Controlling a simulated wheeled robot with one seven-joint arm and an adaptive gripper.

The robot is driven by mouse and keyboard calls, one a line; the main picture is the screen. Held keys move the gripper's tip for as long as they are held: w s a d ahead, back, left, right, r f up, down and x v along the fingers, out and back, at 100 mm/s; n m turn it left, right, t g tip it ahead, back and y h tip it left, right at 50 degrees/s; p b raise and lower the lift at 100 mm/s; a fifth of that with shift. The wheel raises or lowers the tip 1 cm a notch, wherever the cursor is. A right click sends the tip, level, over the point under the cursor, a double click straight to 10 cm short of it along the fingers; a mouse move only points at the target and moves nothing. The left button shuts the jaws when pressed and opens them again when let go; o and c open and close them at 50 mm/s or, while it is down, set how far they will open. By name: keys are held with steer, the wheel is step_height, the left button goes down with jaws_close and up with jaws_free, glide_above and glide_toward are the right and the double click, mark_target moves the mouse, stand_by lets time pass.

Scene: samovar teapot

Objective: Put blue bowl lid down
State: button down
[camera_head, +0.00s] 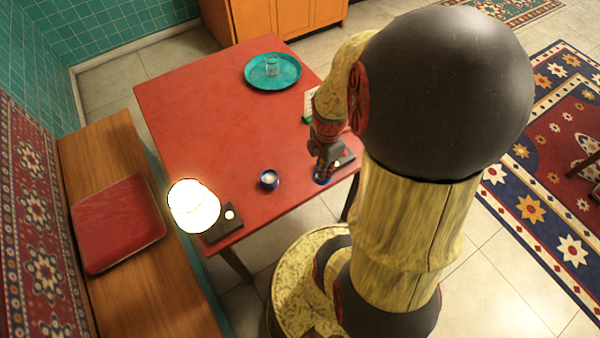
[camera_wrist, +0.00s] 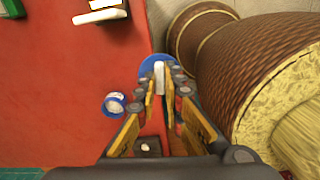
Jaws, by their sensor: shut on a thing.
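The blue bowl lid (camera_wrist: 146,67) is a round blue disc with a pale knob, at the tips of my gripper's fingers (camera_wrist: 166,88) in the wrist view. My gripper is shut on it. In the head view, my gripper (camera_head: 323,168) points down near the table's front right edge, and the lid (camera_head: 322,181) shows as a bit of blue beneath it. I cannot tell whether the lid touches the table. The small blue bowl (camera_head: 269,180) stands uncovered to the left, with something white inside. It also shows in the wrist view (camera_wrist: 115,104), apart from the lid.
The red table (camera_head: 215,130) has a clear middle. A teal tray (camera_head: 258,81) with a glass (camera_head: 271,66) is at its back. A glowing lamp (camera_head: 193,206) and a dark block (camera_head: 222,228) are at the front left corner. White and green items (camera_wrist: 98,12) lie farther back.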

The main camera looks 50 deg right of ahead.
steer(key=shift+s+n, duration=0.5)
steer(key=shift+s, duration=0.55)
steer(key=shift+w+f, duration=0.1)
steer(key=shift+f, duration=0.1)
steer(key=w+f+b, duration=0.2)
steer(key=w+f, duration=0.1)
steer(key=w, duration=0.1)
steer(key=w+d+f+b, duration=0.1)
steer(key=w+f, duration=0.2)
steer(key=w, duration=0.1)
steer(key=w+d+f+b, duration=0.1)
steer(key=w+f+b, duration=0.1)
steer(key=w, duration=0.2)
steer(key=shift+w+d+f+b, duration=0.15)
steer(key=shift+w+f+b, duration=0.15)
steer(key=shift+f, duration=0.1)
steer(key=shift+w+d+f+b, duration=0.1)
steer(key=shift+f+b, duration=0.15)
steer(key=shift+f, duration=0.4)
steer(key=shift+w+a+f+b, duration=0.15)
steer(key=shift+f+b, duration=0.1)
steer(key=shift+f, duration=0.4)
steer(key=shift+w+d+f+b, duration=0.15)
steer(key=shift+f+b, duration=0.1)
steer(key=shift+f, duration=0.4)
steer(key=shift+f, duration=0.15)
steer(key=c, duration=2)
jaws_free()
steer(key=shift+o, duration=0.4)
steer(key=shift+s, duration=0.1)
